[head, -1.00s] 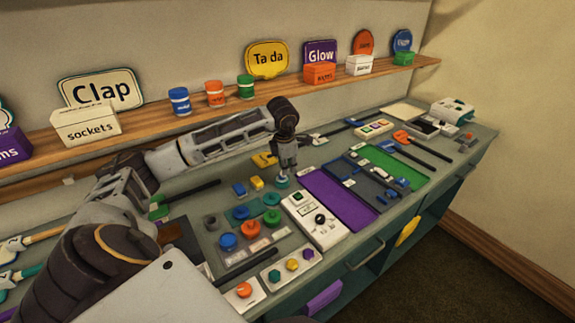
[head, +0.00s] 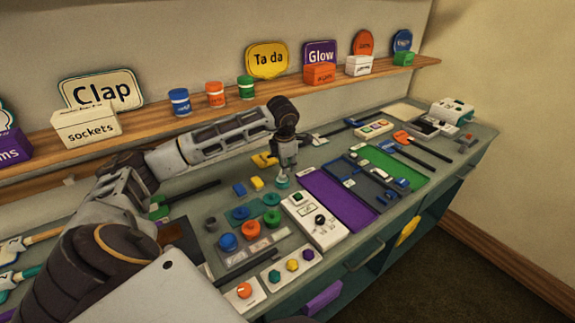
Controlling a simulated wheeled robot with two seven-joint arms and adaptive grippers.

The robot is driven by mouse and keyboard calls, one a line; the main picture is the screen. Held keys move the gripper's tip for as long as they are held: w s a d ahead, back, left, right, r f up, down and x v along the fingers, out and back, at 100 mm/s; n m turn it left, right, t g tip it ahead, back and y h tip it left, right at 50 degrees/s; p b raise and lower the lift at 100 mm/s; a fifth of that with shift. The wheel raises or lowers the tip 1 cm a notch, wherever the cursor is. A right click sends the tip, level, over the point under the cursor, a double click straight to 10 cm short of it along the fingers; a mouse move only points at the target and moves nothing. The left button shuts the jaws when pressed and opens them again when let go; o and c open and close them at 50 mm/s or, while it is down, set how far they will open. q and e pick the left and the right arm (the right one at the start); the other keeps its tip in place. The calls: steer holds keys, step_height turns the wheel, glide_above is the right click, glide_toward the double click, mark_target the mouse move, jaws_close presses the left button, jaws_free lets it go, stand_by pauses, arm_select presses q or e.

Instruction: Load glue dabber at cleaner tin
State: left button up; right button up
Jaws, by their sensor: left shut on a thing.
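My left gripper (head: 284,166) points straight down over the middle of the workbench, with its fingers closed on a small teal thing (head: 282,184). Only the thing's lower end shows below the fingertips, close to the bench top; I cannot tell whether it touches. I cannot make out for certain that it is the glue dabber. No tin can be read as the cleaner tin. A round teal piece (head: 271,199) and a green one (head: 272,217) sit just in front of the gripper. My right gripper is out of view.
A white control box (head: 319,227) and a purple mat (head: 328,186) lie right of the gripper. Blue (head: 228,242) and orange (head: 252,229) round pieces sit in front. A wooden shelf (head: 280,101) with blue (head: 179,101), orange (head: 215,94) and green (head: 246,88) tins runs behind.

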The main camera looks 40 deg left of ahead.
arm_select(q)
steer(key=shift+r+p, duration=1.8)
steer(key=shift+r, duration=1.4)
steer(key=shift+f, duration=0.1)
